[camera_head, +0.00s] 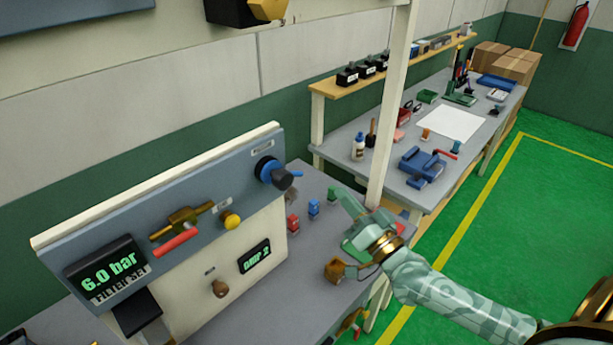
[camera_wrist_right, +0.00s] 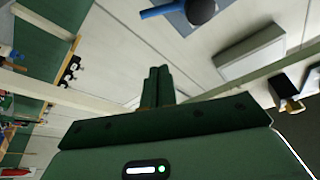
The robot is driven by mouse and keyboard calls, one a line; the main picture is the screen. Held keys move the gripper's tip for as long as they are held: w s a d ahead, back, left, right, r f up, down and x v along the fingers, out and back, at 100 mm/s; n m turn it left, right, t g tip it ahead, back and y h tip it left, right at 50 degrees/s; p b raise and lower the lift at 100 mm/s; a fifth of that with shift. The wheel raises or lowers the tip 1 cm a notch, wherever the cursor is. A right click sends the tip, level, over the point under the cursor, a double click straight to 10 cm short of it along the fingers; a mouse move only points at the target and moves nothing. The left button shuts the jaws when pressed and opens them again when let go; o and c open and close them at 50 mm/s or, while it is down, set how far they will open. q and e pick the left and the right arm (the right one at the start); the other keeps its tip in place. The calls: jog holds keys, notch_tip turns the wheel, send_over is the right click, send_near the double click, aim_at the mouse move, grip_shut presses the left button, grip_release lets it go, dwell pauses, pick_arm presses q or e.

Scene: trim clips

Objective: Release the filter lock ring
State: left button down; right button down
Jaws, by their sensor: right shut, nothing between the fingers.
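A blue ring with a dark round knob (camera_head: 275,174) sits at the right end of the grey-blue panel (camera_head: 205,220); a short blue lever sticks out to its right. I take this to be the filter lock ring. The dark knob (camera_wrist_right: 201,10) and blue lever (camera_wrist_right: 160,10) also show at the top edge of the right wrist view, beyond the fingers. My right gripper (camera_head: 338,195) is to the right of the ring, apart from it. Its fingers (camera_wrist_right: 157,85) are together and empty. My left gripper is not in view.
The panel also carries a display (camera_head: 106,272) reading 6.0 bar, a red-handled brass valve (camera_head: 178,238) and a yellow knob (camera_head: 231,220). Small red and blue blocks (camera_head: 314,207) stand on the bench behind. A cream post (camera_head: 390,115) rises close behind my right gripper.

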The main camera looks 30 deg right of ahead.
jog(key=w+a, duration=0.3)
jog(key=w, duration=0.7)
jog(key=shift+a, duration=0.25)
jog(key=shift+f, duration=0.1)
jog(key=shift+a+f+m+p, duration=0.1)
jog(key=shift+f+m+p, duration=0.1)
jog(key=shift+m+p, duration=0.25)
